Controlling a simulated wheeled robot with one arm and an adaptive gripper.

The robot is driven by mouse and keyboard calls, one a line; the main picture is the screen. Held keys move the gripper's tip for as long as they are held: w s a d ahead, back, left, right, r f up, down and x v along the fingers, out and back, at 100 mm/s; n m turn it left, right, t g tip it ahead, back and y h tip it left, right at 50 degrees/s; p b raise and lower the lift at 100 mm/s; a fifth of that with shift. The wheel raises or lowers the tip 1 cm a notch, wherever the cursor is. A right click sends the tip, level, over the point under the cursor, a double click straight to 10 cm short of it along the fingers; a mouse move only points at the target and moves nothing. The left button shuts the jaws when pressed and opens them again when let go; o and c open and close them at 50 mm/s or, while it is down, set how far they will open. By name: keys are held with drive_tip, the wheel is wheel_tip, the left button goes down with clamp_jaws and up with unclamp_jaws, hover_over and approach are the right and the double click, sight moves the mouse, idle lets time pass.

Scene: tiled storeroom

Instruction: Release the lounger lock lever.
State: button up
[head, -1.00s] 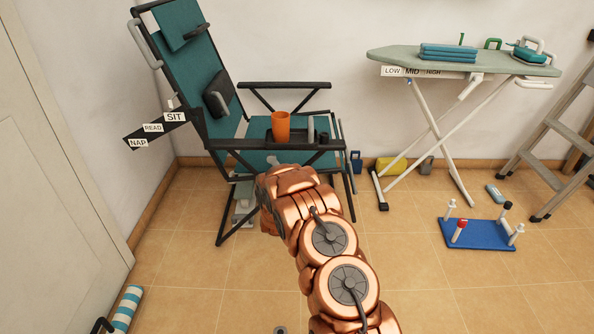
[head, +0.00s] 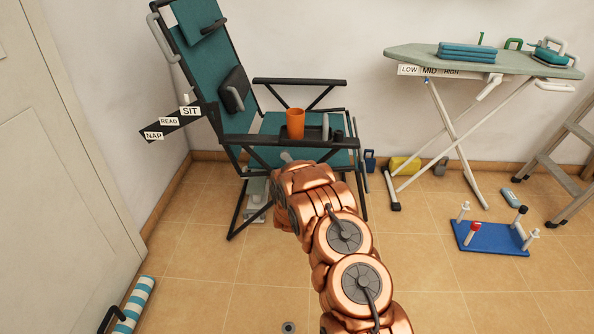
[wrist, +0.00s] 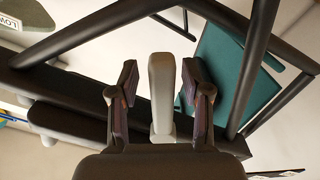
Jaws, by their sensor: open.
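The lounger (head: 305,125) has a teal seat and back on a black frame and stands by the left wall. A grey lever (wrist: 162,95) stands between my open gripper fingers (wrist: 160,82) in the wrist view, with a visible gap on each side. Its pale tip (head: 287,157) shows below the near armrest in the head view. My gripper's fingers are hidden behind my arm there. A black plate with SIT, READ and NAP labels (head: 168,122) sits beside the backrest, with a small pale pointer near SIT.
An orange cup (head: 295,123) stands on the near armrest's tray. An ironing board (head: 420,55) with folded towels and an iron is at the right. A blue pegged board (head: 490,238) lies on the floor, and a striped roll (head: 134,304) lies at lower left. The middle floor is mostly clear.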

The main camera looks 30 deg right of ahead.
drive_tip(key=shift+a, duration=0.1)
drive_tip(key=v, duration=1.1)
drive_tip(key=shift+s, duration=0.4)
drive_tip(key=shift+a, duration=0.15)
drive_tip(key=s+a+r+g+y+p, duration=0.4)
drive_tip(key=s+a+r+p, duration=0.35)
drive_tip(key=r, duration=0.55)
drive_tip(key=s+a+r+g+y+p, duration=0.3)
drive_tip(key=s+a+r+y+p, duration=0.15)
drive_tip(key=a+r+p, duration=0.7)
drive_tip(key=s+a+r+g+p, duration=0.1)
drive_tip(key=s+r+g+p, duration=0.2)
drive_tip(key=s+r, duration=0.5)
drive_tip(key=s+a+r+g+y+p, duration=0.1)
drive_tip(key=s+r+g+p, duration=0.2)
drive_tip(key=s+r, duration=0.5)
drive_tip(key=s+a+r+g+p, duration=0.1)
drive_tip(key=s+r+g+p, duration=0.2)
drive_tip(key=s+r, duration=0.6)
drive_tip(key=s+p, duration=0.2)
drive_tip(key=s, duration=1.1)
drive_tip(key=shift+a+g, duration=0.25)
drive_tip(key=shift+g, duration=0.15)
